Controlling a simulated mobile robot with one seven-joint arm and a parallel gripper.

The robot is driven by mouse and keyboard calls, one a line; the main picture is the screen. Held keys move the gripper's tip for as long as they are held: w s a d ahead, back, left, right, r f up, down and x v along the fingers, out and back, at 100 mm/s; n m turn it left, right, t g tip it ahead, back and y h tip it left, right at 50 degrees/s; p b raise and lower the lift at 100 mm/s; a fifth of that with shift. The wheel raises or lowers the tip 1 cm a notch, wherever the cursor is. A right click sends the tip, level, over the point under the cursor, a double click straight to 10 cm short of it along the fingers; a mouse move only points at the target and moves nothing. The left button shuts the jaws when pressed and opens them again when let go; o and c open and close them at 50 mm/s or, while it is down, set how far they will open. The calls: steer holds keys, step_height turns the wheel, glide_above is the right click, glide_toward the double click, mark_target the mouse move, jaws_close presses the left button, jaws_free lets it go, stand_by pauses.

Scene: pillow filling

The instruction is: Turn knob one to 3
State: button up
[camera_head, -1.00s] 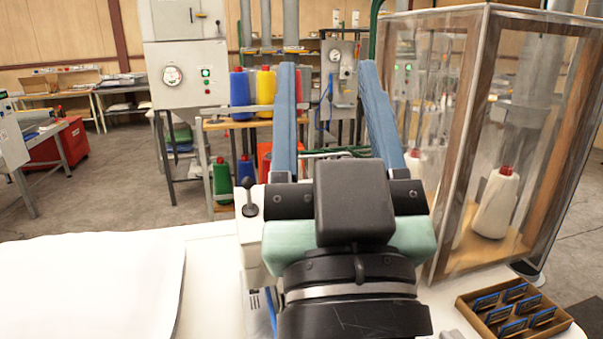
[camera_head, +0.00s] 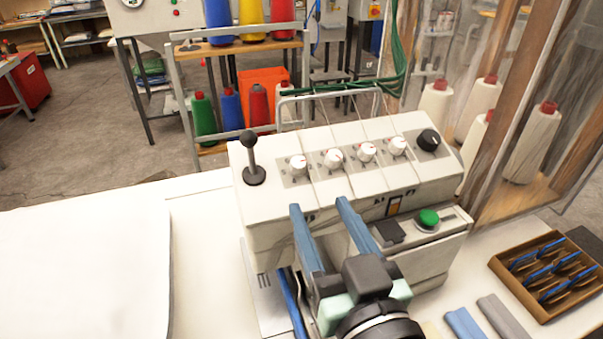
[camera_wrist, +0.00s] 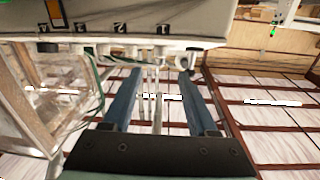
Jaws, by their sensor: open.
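The white control box (camera_head: 262,215) has a row of white knobs on its sloped top. Knob one (camera_head: 298,164) is the leftmost, beside the black lever; its pointer setting is too small to read. The other white knobs (camera_head: 333,158) run to its right. In the wrist view, the upside-down box (camera_wrist: 200,38) shows the label 1 at the right end of its number row. My gripper (camera_head: 320,205) is open, with its two blue fingers apart and empty. In the head view its tips appear below knobs one and two. The wrist view shows the fingers (camera_wrist: 160,73) with nothing between them.
The black lever (camera_head: 251,160) stands upright just left of knob one. A black dial (camera_head: 428,140) and a green button (camera_head: 428,217) are at the right.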

mark_target(301, 168)
steer(key=p+x, duration=0.2)
steer(key=x, duration=0.7)
steer(key=shift+w+a+r, duration=0.1)
steer(key=shift+w+a, duration=0.05)
steer(key=shift+w, duration=0.1)
jaws_close()
